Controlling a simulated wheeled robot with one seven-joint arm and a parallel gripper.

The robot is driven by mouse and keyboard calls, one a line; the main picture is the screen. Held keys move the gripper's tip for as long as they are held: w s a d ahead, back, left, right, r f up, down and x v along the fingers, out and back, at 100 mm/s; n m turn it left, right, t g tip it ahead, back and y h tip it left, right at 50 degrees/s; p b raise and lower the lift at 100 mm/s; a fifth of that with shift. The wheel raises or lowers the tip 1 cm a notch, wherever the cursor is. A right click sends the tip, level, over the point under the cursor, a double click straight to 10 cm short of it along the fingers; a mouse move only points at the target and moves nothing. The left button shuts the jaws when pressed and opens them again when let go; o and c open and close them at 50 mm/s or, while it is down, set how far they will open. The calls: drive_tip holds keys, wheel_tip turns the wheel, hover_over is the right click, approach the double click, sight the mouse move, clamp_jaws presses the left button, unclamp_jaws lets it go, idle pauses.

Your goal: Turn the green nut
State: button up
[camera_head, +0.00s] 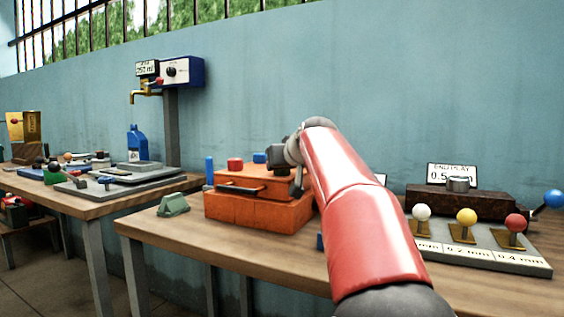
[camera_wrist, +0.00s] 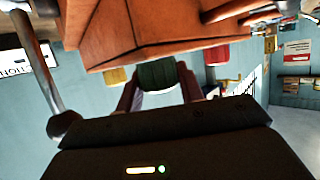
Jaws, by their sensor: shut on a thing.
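The dark green nut (camera_wrist: 157,75) is between the two fingers of my gripper (camera_wrist: 158,84) in the wrist view, beside the orange box (camera_wrist: 160,30). The fingers are shut on its sides. In the head view my gripper is at the right end of the orange box (camera_head: 257,212), and my red arm hides the nut there. A red nut (camera_head: 235,163) and a blue nut (camera_head: 259,157) show at the top of the box. A red piece (camera_wrist: 216,52) and a yellow piece (camera_wrist: 116,75) flank the green nut in the wrist view.
The box stands on a wooden bench (camera_head: 160,236). A small green block (camera_head: 173,206) lies left of it. At the right is a plate with white, yellow and red knobs (camera_head: 466,216). A second table at the left holds a blue bottle (camera_head: 137,143) under a tap.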

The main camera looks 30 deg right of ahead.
drive_tip(key=m+h, duration=0.1)
drive_tip(key=m+h+p, duration=0.1)
drive_tip(key=m+g+h, duration=0.1)
drive_tip(key=shift+a+r+h, duration=0.1)
drive_tip(key=shift+a+h, duration=0.15)
drive_tip(key=shift+h, duration=0.05)
drive_tip(key=m+h, duration=0.1)
drive_tip(key=m+g+h, duration=0.1)
drive_tip(key=shift+w+f+m+h, duration=0.1)
drive_tip(key=shift+f+m+h, duration=0.1)
drive_tip(key=shift+m+h, duration=0.2)
drive_tip(key=shift+m+g+h+b, duration=0.35)
drive_tip(key=shift+m+g+h, duration=0.55)
drive_tip(key=shift+g, duration=0.1)
drive_tip(key=m+g+h, duration=0.1)
drive_tip(key=m+g+h+p, duration=0.1)
drive_tip(key=m+g+p, duration=0.1)
drive_tip(key=m, duration=0.1)
drive_tip(key=shift+d+r+g+h, duration=0.1)
drive_tip(key=shift+r+g+h, duration=0.15)
drive_tip(key=shift+g+h, duration=0.15)
drive_tip(key=shift+m+g+h+p, duration=0.4)
drive_tip(key=shift+m+g+p, duration=0.7)
drive_tip(key=shift+m+g, duration=0.15)
drive_tip(key=shift+f, duration=0.15)
drive_tip(key=shift+d+f+m+g, duration=0.1)
drive_tip(key=shift+m+g, duration=0.15)
drive_tip(key=shift+g, duration=0.1)
drive_tip(key=o, duration=1)
